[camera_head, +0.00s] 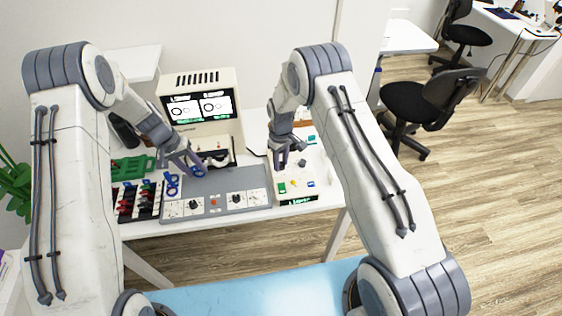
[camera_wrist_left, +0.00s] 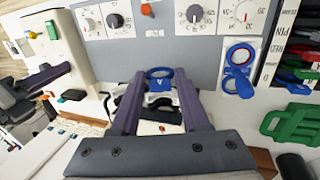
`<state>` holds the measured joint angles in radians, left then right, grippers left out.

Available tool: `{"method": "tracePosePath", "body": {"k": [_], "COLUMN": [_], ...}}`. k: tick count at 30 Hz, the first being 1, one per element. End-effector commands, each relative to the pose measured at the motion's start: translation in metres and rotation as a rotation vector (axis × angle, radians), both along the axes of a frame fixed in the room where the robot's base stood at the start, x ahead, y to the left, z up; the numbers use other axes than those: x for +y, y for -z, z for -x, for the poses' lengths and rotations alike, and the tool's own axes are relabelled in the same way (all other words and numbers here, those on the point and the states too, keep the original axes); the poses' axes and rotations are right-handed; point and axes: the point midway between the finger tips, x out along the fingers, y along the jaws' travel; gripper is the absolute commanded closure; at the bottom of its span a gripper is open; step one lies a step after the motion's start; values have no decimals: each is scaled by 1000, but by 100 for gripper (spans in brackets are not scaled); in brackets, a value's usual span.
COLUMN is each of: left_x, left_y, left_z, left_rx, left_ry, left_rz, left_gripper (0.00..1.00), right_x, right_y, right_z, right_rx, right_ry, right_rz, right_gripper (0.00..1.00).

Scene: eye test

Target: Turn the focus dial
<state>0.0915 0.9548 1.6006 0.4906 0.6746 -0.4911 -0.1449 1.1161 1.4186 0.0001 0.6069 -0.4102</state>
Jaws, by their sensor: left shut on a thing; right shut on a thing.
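A grey panel (camera_head: 215,203) carries a left black dial (camera_head: 193,205) and a right black dial (camera_head: 236,199) with printed scales; which is the focus dial I cannot read. In the left wrist view, one black dial (camera_wrist_left: 195,14) shows upright, another (camera_wrist_left: 115,20) further left. My left gripper (camera_head: 194,167) is behind the panel, shut on a blue-ringed piece (camera_wrist_left: 159,72) marked with a letter. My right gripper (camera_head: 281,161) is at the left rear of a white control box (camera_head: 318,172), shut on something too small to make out. The box has a dark knob (camera_head: 301,163).
A cream machine (camera_head: 230,84) with a lit two-circle screen stands behind the panel. Other blue rings (camera_head: 172,184), a dark rack (camera_head: 138,214) with coloured pieces and a green holder (camera_head: 133,166) stand left. An orange button (camera_head: 214,202) lies between the dials.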

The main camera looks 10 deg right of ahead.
Motion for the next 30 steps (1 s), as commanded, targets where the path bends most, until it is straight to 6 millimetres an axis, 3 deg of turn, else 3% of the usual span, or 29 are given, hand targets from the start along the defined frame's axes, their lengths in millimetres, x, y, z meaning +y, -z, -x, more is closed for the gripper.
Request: {"method": "tracePosePath", "body": {"k": [2, 3, 5, 17, 20, 30], "left_x": [0, 0, 0, 0, 0, 0], "left_y": [0, 0, 0, 0, 0, 0], "left_z": [0, 0, 0, 0, 0, 0], "left_rx": [0, 0, 0, 0, 0, 0], "left_ry": [0, 0, 0, 0, 0, 0], "left_rz": [0, 0, 0, 0, 0, 0], "left_gripper": [100, 100, 100, 100, 100, 100], "right_x": [0, 0, 0, 0, 0, 0], "right_y": [-1, -1, -1, -6, -19, -90], "right_z": [0, 0, 0, -1, -1, -1], "right_rx": [0, 0, 0, -1, -4, -4], "right_ry": [1, 1, 1, 1, 1, 1], "right_rz": [0, 0, 0, 0, 0, 0], "right_gripper": [100, 58, 36, 36, 36, 36]}}
